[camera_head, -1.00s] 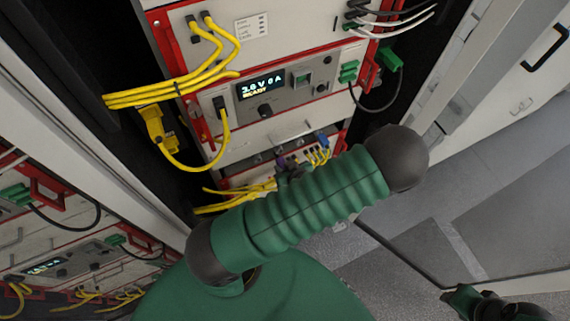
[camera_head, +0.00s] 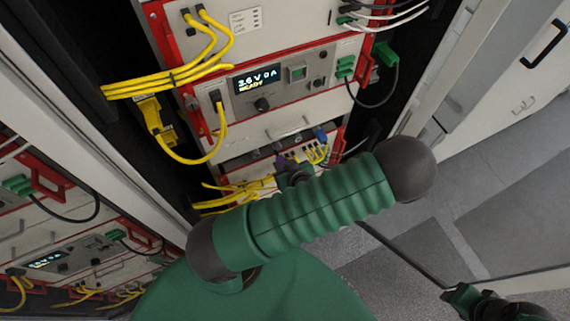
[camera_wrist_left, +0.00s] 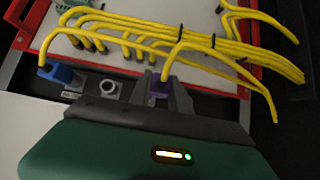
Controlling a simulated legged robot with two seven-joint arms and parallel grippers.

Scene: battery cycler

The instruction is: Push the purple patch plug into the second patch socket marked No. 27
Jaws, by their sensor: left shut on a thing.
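The purple patch plug (camera_wrist_left: 159,90) is between the fingers of my left gripper (camera_wrist_left: 160,93), with a yellow cable running up from it. In the head view the purple plug (camera_head: 281,161) shows as a small patch at the lower panel, just above my left gripper (camera_head: 293,176), which my green arm partly hides. My left gripper is shut on the plug. A bare grey socket (camera_wrist_left: 110,89) stands left of it in the wrist view. No number 27 is readable, and whether the plug sits in a socket is hidden. My right gripper (camera_head: 462,296) is at the lower right, its jaws unclear.
A blue plug (camera_wrist_left: 60,74) stands left of the bare socket. Bundled yellow cables (camera_wrist_left: 215,55) arch close above the gripper. A red-framed cycler unit (camera_head: 270,88) with a lit display is above. Open floor (camera_head: 500,215) lies to the right.

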